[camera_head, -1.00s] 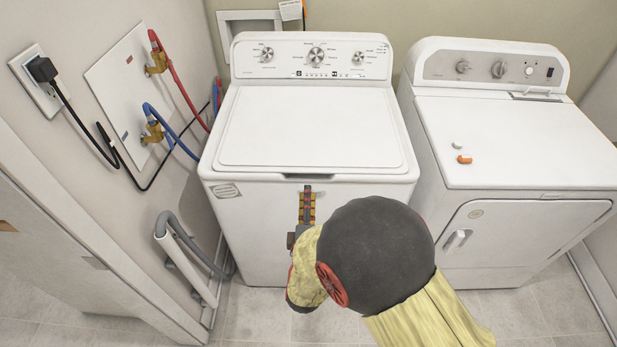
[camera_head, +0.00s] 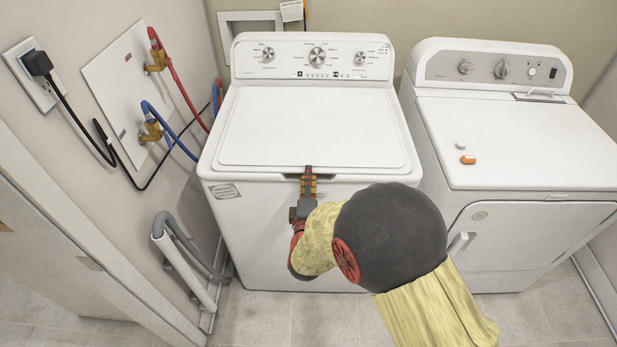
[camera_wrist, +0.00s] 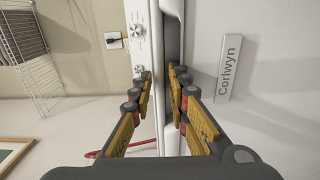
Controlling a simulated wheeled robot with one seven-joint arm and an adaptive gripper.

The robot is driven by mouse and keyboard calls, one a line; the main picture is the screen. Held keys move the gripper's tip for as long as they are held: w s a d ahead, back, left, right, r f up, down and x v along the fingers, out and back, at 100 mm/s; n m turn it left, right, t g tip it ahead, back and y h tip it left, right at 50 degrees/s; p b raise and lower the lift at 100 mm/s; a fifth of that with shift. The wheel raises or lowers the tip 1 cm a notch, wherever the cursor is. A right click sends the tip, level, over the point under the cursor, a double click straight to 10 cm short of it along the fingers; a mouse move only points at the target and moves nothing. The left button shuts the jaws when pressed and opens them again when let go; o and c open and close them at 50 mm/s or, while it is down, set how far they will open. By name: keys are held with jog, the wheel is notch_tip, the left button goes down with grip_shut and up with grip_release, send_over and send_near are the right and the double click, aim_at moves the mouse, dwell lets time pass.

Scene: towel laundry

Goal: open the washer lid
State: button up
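The white top-loading washer (camera_head: 245,260) stands in the middle of the head view, with its lid (camera_head: 310,125) shut and flat. A dark handle recess (camera_head: 335,177) lies under the middle of the lid's front edge. My gripper (camera_head: 308,171) is at this recess, its fingertips reaching the lid's front edge. In the wrist view my gripper (camera_wrist: 162,76) is open, with one finger on each side of the white lid edge (camera_wrist: 158,110). The right finger is at the dark recess (camera_wrist: 173,45). I cannot tell whether either finger touches the lid.
A white dryer (camera_head: 525,140) stands to the right, with a small orange item (camera_head: 467,160) and a small pale item (camera_head: 460,145) on top. Hoses and a grey drain pipe (camera_head: 178,255) run along the left wall. The washer's control panel (camera_head: 312,58) rises behind the lid.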

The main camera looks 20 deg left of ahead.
jog(key=shift+c, duration=1.2)
grip_shut()
jog(key=shift+f, duration=0.1)
